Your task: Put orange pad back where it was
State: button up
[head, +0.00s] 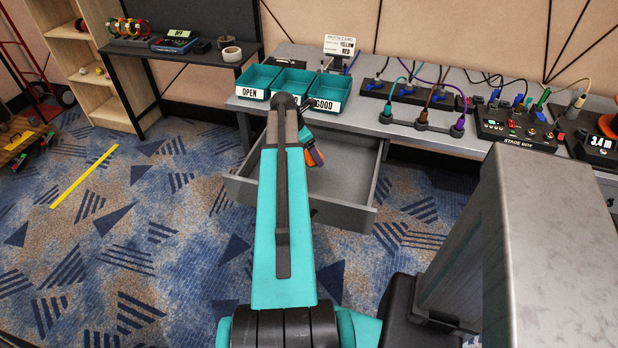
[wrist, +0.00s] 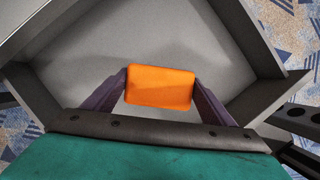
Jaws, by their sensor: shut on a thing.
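The orange pad (wrist: 160,87) is a small flat rectangle between the two dark fingers in the wrist view. My gripper (wrist: 160,90) is shut on it, one finger at each side. An open, grey, empty-looking drawer (wrist: 95,70) lies beneath the pad. In the head view the drawer (head: 345,185) is pulled out under the desk. My gripper (head: 312,150) is over the drawer's left part there, with a bit of orange showing at its end and the rest hidden by my arm. Whether the pad touches the drawer floor I cannot tell.
On the desk stand teal bins (head: 290,82) labelled OPEN and GOOD, a label card (head: 340,45), cable strips (head: 412,120) and a stage box (head: 515,125). A dark side table (head: 190,50) stands at the back left. Carpet is free at left, with a yellow strip (head: 85,176).

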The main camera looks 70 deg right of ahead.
jog(key=shift+f+p, duration=0.3)
jog(key=shift+f, duration=2.8)
jog(key=shift+f, duration=1.9)
jog(key=shift+f, duration=0.1)
jog(key=o, duration=1)
jog(key=v, duration=1.2)
jog(key=shift+b, duration=0.45)
jog(key=shift+a+r, duration=0.1)
jog(key=shift+r, duration=0.15)
